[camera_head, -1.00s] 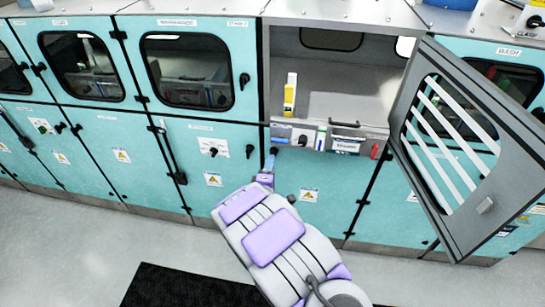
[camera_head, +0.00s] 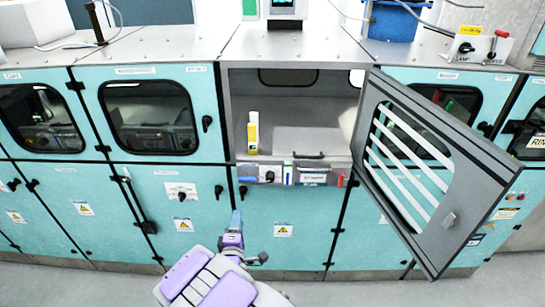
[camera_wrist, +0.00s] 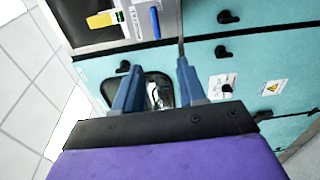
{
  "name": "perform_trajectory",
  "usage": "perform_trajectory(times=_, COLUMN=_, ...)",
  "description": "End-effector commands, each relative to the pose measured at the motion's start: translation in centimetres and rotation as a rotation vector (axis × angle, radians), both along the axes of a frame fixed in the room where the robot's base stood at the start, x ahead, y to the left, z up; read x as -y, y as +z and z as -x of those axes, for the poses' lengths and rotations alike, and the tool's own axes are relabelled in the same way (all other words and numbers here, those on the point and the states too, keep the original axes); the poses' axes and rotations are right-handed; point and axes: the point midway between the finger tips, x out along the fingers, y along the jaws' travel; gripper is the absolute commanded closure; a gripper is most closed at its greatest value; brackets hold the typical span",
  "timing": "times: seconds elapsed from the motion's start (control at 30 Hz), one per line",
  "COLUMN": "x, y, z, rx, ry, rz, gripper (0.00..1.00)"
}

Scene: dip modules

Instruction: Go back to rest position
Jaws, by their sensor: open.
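My gripper (camera_head: 236,218) is in front of the teal cabinet fronts, below the open compartment. In the wrist view its two blue fingers (camera_wrist: 160,85) stand apart with nothing between them. My purple and white arm comes up from the bottom of the head view. A yellow bottle with a white top (camera_head: 253,134) stands upright in the open compartment (camera_head: 300,110), near its front left. The yellow object also shows at the top left of the wrist view (camera_wrist: 103,19).
A grey slatted door (camera_head: 462,190) hangs wide open to the right of the compartment. A panel with a black knob and handle (camera_head: 318,174) lies along the compartment's front. Closed teal cabinets (camera_head: 150,115) run along both sides. Grey floor (camera_head: 400,293) shows at the bottom.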

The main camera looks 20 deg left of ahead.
Motion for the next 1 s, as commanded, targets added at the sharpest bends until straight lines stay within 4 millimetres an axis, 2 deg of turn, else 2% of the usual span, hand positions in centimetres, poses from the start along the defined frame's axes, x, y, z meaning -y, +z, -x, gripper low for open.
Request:
perform_trajectory(times=0.17, x=0.6, y=0.1, z=-0.7, rx=-0.039, ry=-0.013, rz=-0.033, gripper=0.6)
perform_trajectory(times=0.27, x=2.1, y=0.0, z=-2.0, rx=-0.128, ry=-0.041, rz=-0.097, gripper=0.6)
perform_trajectory(times=0.4, x=5.1, y=-0.1, z=-3.6, rx=-0.313, ry=-0.098, rz=-0.232, gripper=0.6)
perform_trajectory(times=0.57, x=8.8, y=0.1, z=-4.0, rx=-0.525, ry=-0.174, rz=-0.387, gripper=0.6)
perform_trajectory(times=0.77, x=13.5, y=0.7, z=-2.5, rx=-0.768, ry=-0.285, rz=-0.562, gripper=0.6)
perform_trajectory(times=0.87, x=16.0, y=1.1, z=-0.9, rx=-0.882, ry=-0.352, rz=-0.639, gripper=0.6)
perform_trajectory(times=1.0, x=19.6, y=1.7, z=2.3, rx=-1.029, ry=-0.457, rz=-0.736, gripper=0.6)
